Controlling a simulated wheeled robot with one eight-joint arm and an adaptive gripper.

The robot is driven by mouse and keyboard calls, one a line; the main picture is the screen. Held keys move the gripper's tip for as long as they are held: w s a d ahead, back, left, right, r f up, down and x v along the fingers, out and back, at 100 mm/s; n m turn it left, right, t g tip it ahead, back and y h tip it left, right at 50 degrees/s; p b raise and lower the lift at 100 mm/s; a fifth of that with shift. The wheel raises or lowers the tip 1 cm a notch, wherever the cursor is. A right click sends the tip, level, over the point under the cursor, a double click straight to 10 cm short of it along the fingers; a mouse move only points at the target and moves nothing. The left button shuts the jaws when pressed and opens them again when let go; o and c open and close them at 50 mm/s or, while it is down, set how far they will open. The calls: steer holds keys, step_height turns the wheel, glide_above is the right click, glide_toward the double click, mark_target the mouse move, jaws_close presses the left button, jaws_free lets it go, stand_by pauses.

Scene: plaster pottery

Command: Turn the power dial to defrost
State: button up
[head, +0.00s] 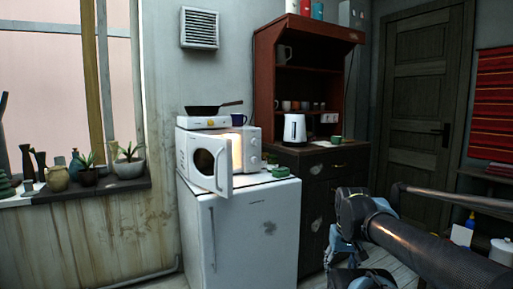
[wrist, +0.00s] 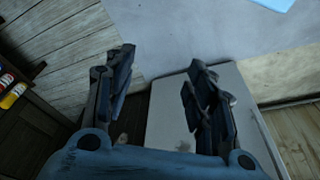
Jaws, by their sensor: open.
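A white microwave (head: 240,149) stands on a white fridge (head: 243,232) with its door (head: 223,169) swung open and its inside lit. Two round dials show on its right front panel; the upper dial (head: 254,141) and the lower dial (head: 254,160) are too small to read, and I cannot tell which is the power dial. My gripper is at the lower right in the head view, well in front of and right of the microwave. In the wrist view my gripper (wrist: 158,92) is open and empty, its two fingers apart. The microwave does not show clearly there.
A hot plate (head: 205,122) with a black pan (head: 208,110) and a blue mug (head: 239,119) sit on the microwave. A green item (head: 280,171) lies on the fridge beside it. A dark cabinet with a white kettle (head: 294,128) stands to the right.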

steer(key=w+a+r+m+t, duration=0.15)
steer(key=w+r, duration=0.25)
steer(key=w, duration=0.5)
steer(key=w+a+r+m+t, duration=0.1)
steer(key=w+r+t, duration=0.25)
steer(key=w, duration=0.55)
steer(key=m+t+y, duration=0.5)
steer(key=t+y, duration=0.3)
steer(key=t, duration=0.4)
glide_toward(256, 143)
steer(key=x, duration=0.9)
steer(key=shift+c, duration=0.2)
steer(key=c, duration=1)
steer(key=shift+s+a, duration=0.1)
steer(key=shift+a, duration=0.05)
